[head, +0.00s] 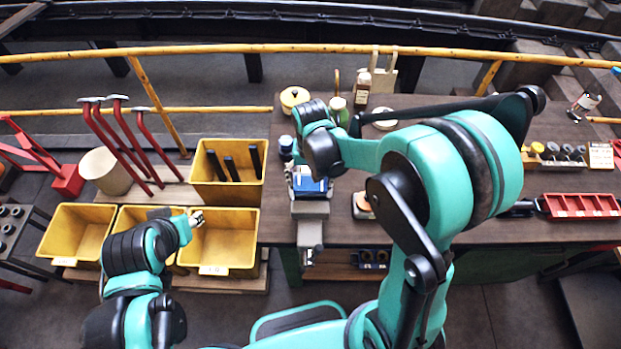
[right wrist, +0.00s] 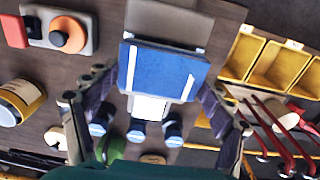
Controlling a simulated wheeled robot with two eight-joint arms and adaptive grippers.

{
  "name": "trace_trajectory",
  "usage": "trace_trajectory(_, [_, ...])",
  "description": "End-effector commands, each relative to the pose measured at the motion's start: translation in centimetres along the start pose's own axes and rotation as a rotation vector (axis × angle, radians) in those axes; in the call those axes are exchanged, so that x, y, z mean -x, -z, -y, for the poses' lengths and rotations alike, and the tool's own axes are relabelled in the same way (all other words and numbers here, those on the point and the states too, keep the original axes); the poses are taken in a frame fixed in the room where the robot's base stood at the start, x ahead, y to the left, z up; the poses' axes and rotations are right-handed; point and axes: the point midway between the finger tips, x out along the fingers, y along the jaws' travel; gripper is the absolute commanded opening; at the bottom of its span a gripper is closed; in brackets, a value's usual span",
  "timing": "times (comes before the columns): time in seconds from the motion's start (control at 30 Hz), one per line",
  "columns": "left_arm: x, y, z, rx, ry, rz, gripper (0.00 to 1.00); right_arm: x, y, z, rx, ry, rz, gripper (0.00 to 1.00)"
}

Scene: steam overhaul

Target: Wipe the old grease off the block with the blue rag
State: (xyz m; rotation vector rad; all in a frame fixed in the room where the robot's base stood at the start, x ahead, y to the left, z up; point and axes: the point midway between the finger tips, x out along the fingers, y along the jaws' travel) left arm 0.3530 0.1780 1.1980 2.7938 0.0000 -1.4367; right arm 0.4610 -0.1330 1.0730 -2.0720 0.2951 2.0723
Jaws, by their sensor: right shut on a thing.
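The blue rag (right wrist: 172,68), a flat blue pad with two white stripes, lies between the fingers of my right gripper (right wrist: 156,88), which is shut on it. In the head view the blue rag (head: 313,186) shows at the top of a grey vise (head: 312,209) at the table's front edge, below my right gripper (head: 305,172). A pale piece (right wrist: 150,107) shows beside the rag; I cannot tell if it is the block. Any grease is hidden or too small to see. My left gripper (head: 196,218) is over the yellow bins, apart from the table; its jaws are unclear.
Yellow bins (head: 222,240) stand left of the table (head: 470,229). Red-handled hammers (head: 116,140) lean behind them. A red tray (head: 580,206) lies at right. A device with an orange knob (right wrist: 67,35) sits near the vise.

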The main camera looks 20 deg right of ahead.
Motion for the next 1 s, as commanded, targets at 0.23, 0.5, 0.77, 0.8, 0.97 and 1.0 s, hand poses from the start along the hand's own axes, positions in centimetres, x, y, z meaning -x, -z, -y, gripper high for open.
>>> trace_trajectory(0.23, [-0.5,-0.3,0.0,0.0,0.0,0.0,0.4,-0.6,0.0,0.0,0.0,0.0,0.0,0.58])
trace_trajectory(0.5, [-0.9,-0.6,0.0,0.0,0.0,0.0,0.4,-1.1,0.0,0.0,0.0,0.0,0.0,0.58])
trace_trajectory(0.77, [-0.8,-0.6,0.0,0.0,0.0,0.0,0.4,-0.9,0.0,0.7,0.002,0.0,0.0,0.58])
trace_trajectory(0.8, [-0.8,-0.6,0.0,0.0,0.0,0.0,0.4,-0.9,0.0,1.0,0.002,0.0,0.0,0.58])
trace_trajectory(0.97, [-0.9,-0.6,0.0,0.0,0.0,0.0,0.4,-0.8,0.0,1.6,0.001,0.0,0.0,0.58])
trace_trajectory(1.0, [-0.9,-0.6,0.0,0.0,0.0,0.0,0.4,-0.8,0.0,1.6,0.0,0.0,0.0,0.58])
